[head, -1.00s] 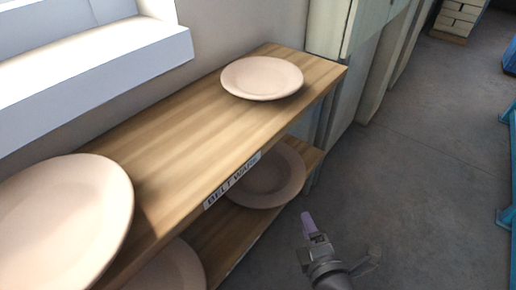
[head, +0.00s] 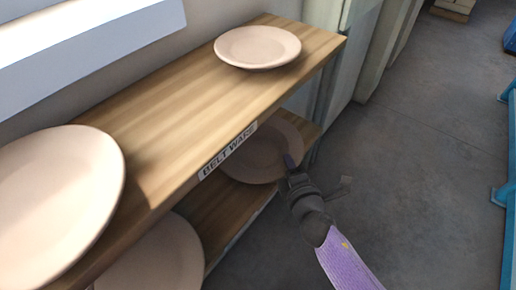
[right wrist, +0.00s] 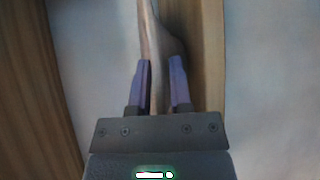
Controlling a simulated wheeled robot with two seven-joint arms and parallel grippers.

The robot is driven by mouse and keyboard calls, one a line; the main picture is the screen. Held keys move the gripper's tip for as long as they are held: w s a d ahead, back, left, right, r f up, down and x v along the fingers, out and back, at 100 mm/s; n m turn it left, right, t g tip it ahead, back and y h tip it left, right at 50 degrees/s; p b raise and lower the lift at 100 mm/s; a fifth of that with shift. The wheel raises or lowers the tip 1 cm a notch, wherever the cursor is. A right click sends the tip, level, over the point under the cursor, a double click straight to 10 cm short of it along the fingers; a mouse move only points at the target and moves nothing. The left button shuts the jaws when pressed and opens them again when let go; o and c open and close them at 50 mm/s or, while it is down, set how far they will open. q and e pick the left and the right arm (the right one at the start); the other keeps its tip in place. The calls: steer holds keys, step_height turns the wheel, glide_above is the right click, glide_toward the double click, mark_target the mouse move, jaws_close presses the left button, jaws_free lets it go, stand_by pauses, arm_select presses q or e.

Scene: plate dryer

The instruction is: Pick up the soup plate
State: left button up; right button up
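Several pale pink plates look alike, and I cannot tell from shape alone which is the soup plate. One plate (head: 255,158) rests on the lower shelf at its far end, partly hidden under the upper shelf. My right gripper (head: 289,163) is at that plate's right edge. In the right wrist view, the gripper (right wrist: 160,82) has its two purple fingers apart, with the thin plate edge (right wrist: 154,45) between them. A gap shows beside the edge, so it does not look clamped. My left gripper is not in view.
The wooden upper shelf (head: 180,105) overhangs the lower one and carries a plate (head: 258,47) at the far end and another (head: 55,195) at the near left. A further plate (head: 155,260) is on the lower shelf nearby. Open floor (head: 420,150) lies to the right.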

jaws_close()
stand_by(0.5)
stand_by(0.4)
